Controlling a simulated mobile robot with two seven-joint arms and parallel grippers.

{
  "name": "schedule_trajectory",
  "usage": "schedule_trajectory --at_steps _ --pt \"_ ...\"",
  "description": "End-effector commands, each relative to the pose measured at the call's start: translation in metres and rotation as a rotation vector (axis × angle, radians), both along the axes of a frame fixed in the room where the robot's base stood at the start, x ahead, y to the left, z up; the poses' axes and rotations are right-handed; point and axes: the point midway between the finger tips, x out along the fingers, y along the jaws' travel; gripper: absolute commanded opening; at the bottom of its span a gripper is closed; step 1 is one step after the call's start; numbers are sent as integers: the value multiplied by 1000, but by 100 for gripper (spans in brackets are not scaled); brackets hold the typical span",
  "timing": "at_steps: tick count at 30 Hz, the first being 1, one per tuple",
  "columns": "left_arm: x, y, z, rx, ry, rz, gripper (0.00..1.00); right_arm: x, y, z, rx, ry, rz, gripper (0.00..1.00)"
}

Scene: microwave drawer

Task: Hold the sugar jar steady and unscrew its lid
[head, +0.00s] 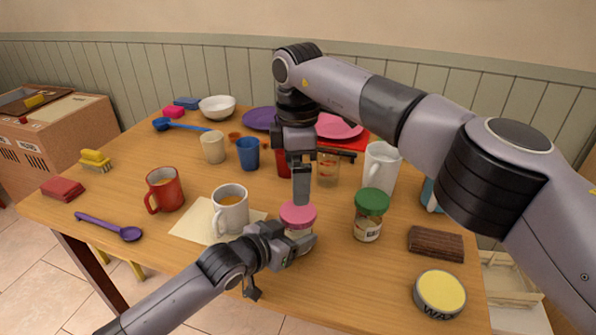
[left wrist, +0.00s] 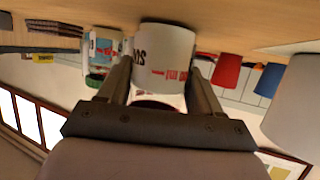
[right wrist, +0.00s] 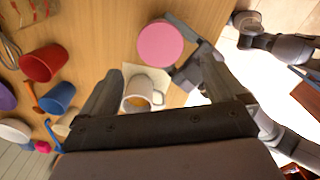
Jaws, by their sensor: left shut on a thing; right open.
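A small jar (head: 297,236) with a round pink lid (head: 298,213) stands upright near the table's front edge; I take it as the sugar jar. My left gripper (head: 292,247) is shut on its body from the front left. In the left wrist view, upside down, its pale printed body (left wrist: 165,72) sits between the fingers. The lid is on the jar. My right gripper (head: 301,198) points down over the lid, open and empty.
A green-lidded jar (head: 371,207) stands close on the right. A white mug with a drink (head: 231,208) stands close on the left. A glass (head: 328,168), a red cup (head: 284,163) and a white pitcher (head: 381,165) stand behind. A brown block (head: 436,243) and yellow-topped tin (head: 440,293) lie right.

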Motion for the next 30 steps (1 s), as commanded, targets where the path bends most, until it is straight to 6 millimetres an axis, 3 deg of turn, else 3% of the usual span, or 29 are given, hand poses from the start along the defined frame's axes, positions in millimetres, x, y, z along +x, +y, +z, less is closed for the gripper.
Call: schedule_trajectory --at_steps 5,18,30 --pt "0 0 0 1 1 0 0 0 0 -12 0 1 -27 97" --pt "0 0 0 0 0 0 0 0 0 -73 0 1 -25 97" --pt "0 0 0 0 0 0 0 0 0 -80 0 0 -24 97"
